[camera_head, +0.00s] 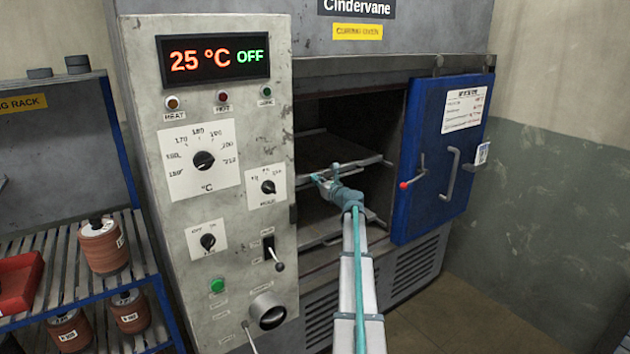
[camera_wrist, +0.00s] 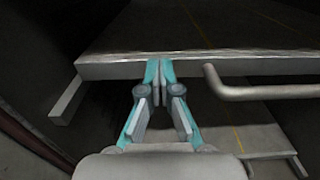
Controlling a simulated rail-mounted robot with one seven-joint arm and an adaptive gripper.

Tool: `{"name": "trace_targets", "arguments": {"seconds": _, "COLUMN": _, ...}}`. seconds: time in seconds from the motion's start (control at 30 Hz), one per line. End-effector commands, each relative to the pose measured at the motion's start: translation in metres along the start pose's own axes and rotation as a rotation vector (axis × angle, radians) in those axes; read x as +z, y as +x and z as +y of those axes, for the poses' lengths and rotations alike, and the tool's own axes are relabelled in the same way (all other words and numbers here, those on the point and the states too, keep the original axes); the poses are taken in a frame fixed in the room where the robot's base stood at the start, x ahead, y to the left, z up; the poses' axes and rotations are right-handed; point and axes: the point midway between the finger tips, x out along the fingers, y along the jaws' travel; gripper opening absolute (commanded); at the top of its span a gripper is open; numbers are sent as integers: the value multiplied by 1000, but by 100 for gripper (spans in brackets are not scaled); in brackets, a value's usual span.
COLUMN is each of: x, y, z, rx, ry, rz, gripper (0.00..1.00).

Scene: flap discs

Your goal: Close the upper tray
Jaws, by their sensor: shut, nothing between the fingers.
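The curing oven's blue door (camera_head: 445,160) stands open at the right. Inside, the upper tray (camera_head: 330,148) is a dark flat shelf with a pale front edge and a handle bar; the lower tray (camera_head: 318,232) lies below it. My gripper (camera_head: 326,176) is at the front edge of the upper tray. In the wrist view my gripper (camera_wrist: 160,64) has its teal fingertips together, at the front edge of the upper tray (camera_wrist: 200,66), just left of its handle (camera_wrist: 260,91). Nothing is between the fingers. The lower tray (camera_wrist: 265,145) shows below.
The control panel (camera_head: 215,180) bounds the opening on the left; its display reads 25 °C OFF. A curing rack (camera_head: 75,250) with reddish disc stacks (camera_head: 103,246) and a red bin (camera_head: 18,282) stands at far left. Floor at the lower right is clear.

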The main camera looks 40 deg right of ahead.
Motion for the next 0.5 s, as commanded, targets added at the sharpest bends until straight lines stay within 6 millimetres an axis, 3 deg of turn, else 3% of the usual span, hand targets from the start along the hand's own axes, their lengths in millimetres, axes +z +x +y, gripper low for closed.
{"name": "trace_targets", "arguments": {"seconds": 0.3, "x": -4, "y": -70, "z": 7, "rx": 3, "ry": -3, "rz": 2, "gripper": 0}}
{"name": "trace_targets", "arguments": {"seconds": 0.5, "x": -4, "y": -104, "z": 6, "rx": 4, "ry": -2, "rz": 3, "gripper": 0}}
